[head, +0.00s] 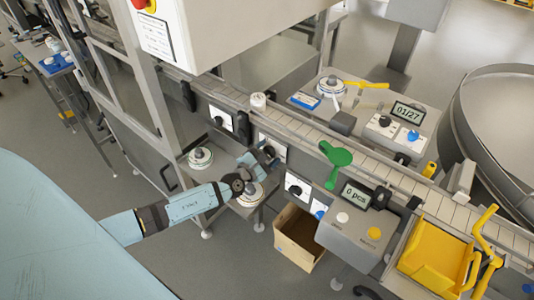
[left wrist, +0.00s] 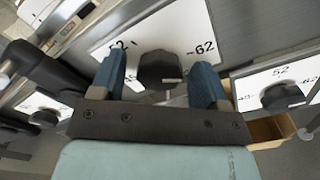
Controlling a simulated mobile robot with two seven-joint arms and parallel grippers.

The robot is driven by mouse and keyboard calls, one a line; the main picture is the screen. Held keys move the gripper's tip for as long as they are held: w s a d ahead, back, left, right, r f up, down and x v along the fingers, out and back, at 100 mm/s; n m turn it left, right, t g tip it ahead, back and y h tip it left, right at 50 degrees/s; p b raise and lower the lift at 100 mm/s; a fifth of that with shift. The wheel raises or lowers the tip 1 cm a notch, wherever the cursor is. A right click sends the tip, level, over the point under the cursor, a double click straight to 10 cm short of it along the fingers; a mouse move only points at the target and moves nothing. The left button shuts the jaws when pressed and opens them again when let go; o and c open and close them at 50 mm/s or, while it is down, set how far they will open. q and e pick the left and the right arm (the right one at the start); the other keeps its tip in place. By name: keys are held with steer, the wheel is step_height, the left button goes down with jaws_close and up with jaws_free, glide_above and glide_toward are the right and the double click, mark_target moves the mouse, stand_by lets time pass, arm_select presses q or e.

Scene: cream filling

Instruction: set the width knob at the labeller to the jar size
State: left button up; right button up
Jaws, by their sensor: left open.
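A black knob (left wrist: 157,70) on a white dial plate (left wrist: 195,30) sits between the two blue fingers of my left gripper (left wrist: 160,64) in the left wrist view. The gripper is open, one finger on each side of the knob; I cannot tell whether they touch it. The plate reads 62 at right and a partly covered number at left. A light mark shows low on the knob. In the head view my left gripper (head: 264,158) is at the middle dial plate (head: 273,147) on the conveyor's front side and hides its knob. My right gripper is not in view.
Neighbouring dials (head: 220,118) and (head: 297,187) flank it. A white jar (head: 258,101) stands on the conveyor (head: 300,126). Label reels (head: 200,157) sit below. A cardboard box (head: 296,238), a grey "0 pcs" console (head: 345,238) and a green handle (head: 335,160) are to the right.

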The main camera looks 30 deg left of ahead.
arm_select(q)
steer(key=c, duration=0.9)
